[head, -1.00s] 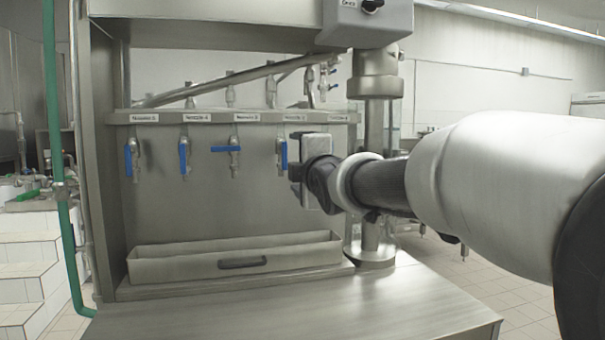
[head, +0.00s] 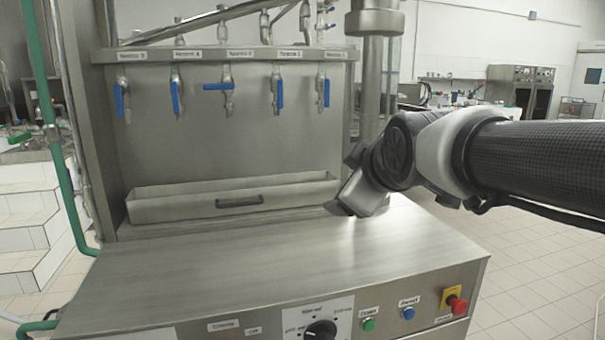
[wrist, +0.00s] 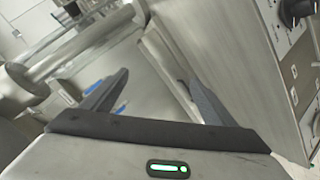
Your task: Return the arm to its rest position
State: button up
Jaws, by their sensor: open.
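My gripper (head: 342,182) hangs in front of the right end of the filler, low over the steel worktop (head: 270,255) and close to the right end of the tray. In the wrist view my gripper (wrist: 155,95) shows its two fingers spread apart, with nothing held between them. My arm (head: 530,160) reaches in from the right edge of the head view. I cannot tell the exact gap between my gripper and the worktop.
Several blue-handled nozzles (head: 226,88) line the filler's back wall, most handles vertical, the middle one horizontal. A steel tray (head: 160,209) lies beneath them. The front panel has a knob (head: 320,330), buttons and a red emergency stop (head: 457,305). A steel column (head: 374,75) stands behind my gripper. Floor at right is clear.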

jog(key=s+d+f+m+g+h, duration=0.1)
jog(key=s+d+f+m+g, duration=0.2)
jog(key=s+f+m, duration=0.6)
jog(key=s+d+f+m+g+h, duration=0.1)
jog(key=s+d+f+m+g, duration=0.25)
jog(key=s+f, duration=0.75)
notch_tip(320, 180, up, 28)
jog(key=s+a+p, duration=0.1)
jog(key=s+p, duration=0.1)
jog(key=p, duration=2.2)
jog(key=shift+f+n, duration=0.2)
jog(key=shift+n, duration=0.25)
